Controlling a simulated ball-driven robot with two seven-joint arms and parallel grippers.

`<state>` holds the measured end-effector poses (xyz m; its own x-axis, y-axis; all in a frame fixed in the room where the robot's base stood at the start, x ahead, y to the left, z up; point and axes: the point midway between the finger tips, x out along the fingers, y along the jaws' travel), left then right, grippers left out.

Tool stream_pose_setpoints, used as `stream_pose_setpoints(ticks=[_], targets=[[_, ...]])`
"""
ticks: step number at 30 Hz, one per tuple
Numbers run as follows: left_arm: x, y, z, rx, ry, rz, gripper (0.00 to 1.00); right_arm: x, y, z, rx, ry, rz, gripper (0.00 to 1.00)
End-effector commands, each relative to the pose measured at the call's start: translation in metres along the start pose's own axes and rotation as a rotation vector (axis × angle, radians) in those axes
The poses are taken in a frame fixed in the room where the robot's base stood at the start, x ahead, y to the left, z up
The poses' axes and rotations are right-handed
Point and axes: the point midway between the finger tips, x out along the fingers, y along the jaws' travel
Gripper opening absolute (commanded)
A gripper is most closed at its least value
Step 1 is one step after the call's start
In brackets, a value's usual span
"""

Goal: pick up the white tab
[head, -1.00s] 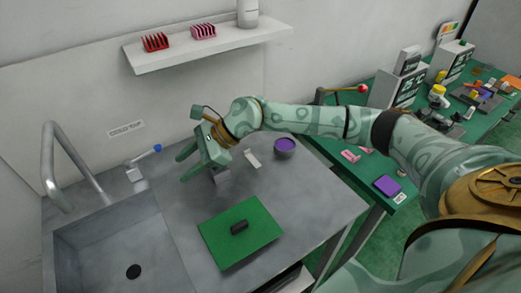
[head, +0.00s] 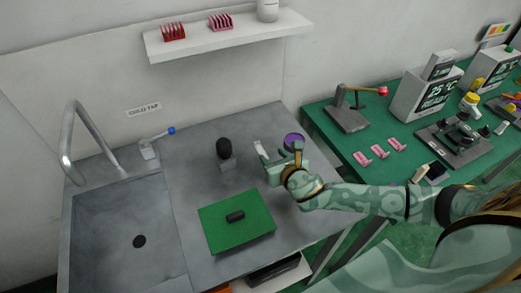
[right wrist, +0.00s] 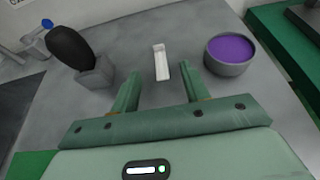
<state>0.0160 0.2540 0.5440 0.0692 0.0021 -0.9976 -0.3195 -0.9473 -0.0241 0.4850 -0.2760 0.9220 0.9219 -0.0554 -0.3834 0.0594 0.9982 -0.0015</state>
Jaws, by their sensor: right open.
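The white tab (head: 260,147) lies on the grey counter between a black knob and a purple-topped cup. It also shows in the right wrist view (right wrist: 161,63), narrow and pale, just beyond the fingers and roughly centred between them. My right gripper (head: 277,153) is open and empty, on the near side of the tab; in the right wrist view its two green fingers (right wrist: 160,88) point towards the tab. My left gripper is not in view.
A black knob on a grey block (head: 226,159) stands left of the tab. The round cup with purple contents (head: 293,141) is close on the right. A green mat (head: 257,228) with a dark object lies in front. The sink (head: 115,235) is at left.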

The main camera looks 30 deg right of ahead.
Motion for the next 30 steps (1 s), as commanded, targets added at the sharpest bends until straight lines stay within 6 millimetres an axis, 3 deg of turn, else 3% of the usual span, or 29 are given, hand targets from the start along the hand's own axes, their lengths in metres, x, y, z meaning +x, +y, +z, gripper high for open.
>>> stream_pose_setpoints(ticks=[3, 11, 18, 28, 30], targets=[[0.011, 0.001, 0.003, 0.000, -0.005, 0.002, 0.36, 0.028, 0.001, -0.003, 0.002, 0.000, 0.001, 0.45], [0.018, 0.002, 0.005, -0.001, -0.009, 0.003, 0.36, 0.053, 0.001, -0.001, 0.000, -0.001, 0.002, 0.45], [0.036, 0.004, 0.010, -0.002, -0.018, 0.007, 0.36, 0.092, 0.004, -0.005, 0.000, 0.001, 0.002, 0.45], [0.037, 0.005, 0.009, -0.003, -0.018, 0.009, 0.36, 0.100, 0.003, -0.002, 0.000, 0.001, 0.003, 0.45], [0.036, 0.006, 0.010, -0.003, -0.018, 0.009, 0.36, 0.100, 0.003, -0.002, 0.000, 0.001, 0.003, 0.26]])
